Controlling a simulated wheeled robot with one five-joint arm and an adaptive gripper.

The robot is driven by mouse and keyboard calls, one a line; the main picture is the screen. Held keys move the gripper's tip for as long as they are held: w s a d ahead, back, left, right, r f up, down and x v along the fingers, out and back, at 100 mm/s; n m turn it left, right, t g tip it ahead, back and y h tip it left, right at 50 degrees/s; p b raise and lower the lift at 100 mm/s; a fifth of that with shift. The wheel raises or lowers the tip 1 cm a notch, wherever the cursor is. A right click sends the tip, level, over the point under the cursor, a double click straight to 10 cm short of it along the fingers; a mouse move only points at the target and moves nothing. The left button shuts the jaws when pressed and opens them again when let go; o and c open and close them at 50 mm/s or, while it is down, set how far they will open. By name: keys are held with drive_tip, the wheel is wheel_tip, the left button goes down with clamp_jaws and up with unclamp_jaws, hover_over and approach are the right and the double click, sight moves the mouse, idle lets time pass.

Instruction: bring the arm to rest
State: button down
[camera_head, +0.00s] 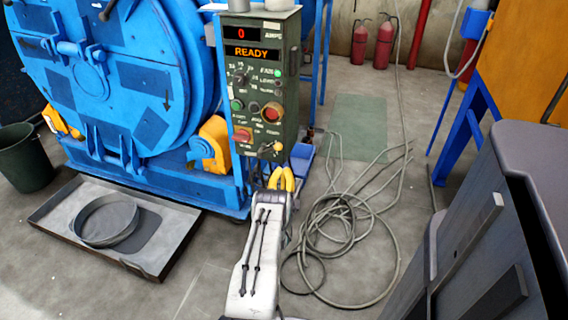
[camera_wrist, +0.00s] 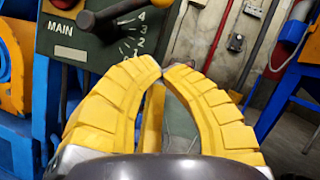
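My gripper (camera_head: 281,176) is just below the lower edge of the green control panel (camera_head: 259,70) in the head view. In the wrist view its two yellow ribbed fingers (camera_wrist: 163,68) curve inward, and their tips nearly meet with nothing held between them. My arm reaches forward from the bottom of the head view. A rotary switch (camera_wrist: 110,14) beside the word MAIN and a numbered scale is just above the fingertips in the wrist view, apart from them as far as I can tell. The panel displays show 0 and READY.
A blue drum machine (camera_head: 100,75) stands behind and left. A grey tray (camera_head: 165,249) with a round ring (camera_head: 106,222) lies on the floor. Coiled hose (camera_head: 345,235) lies right of my arm. A green bin (camera_head: 24,160) is far left; red extinguishers (camera_head: 384,45) stand at the back.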

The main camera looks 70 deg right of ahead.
drive_tip(key=shift+p+v, duration=0.9)
drive_tip(key=shift+v, duration=2.1)
drive_tip(key=shift+r, duration=0.1)
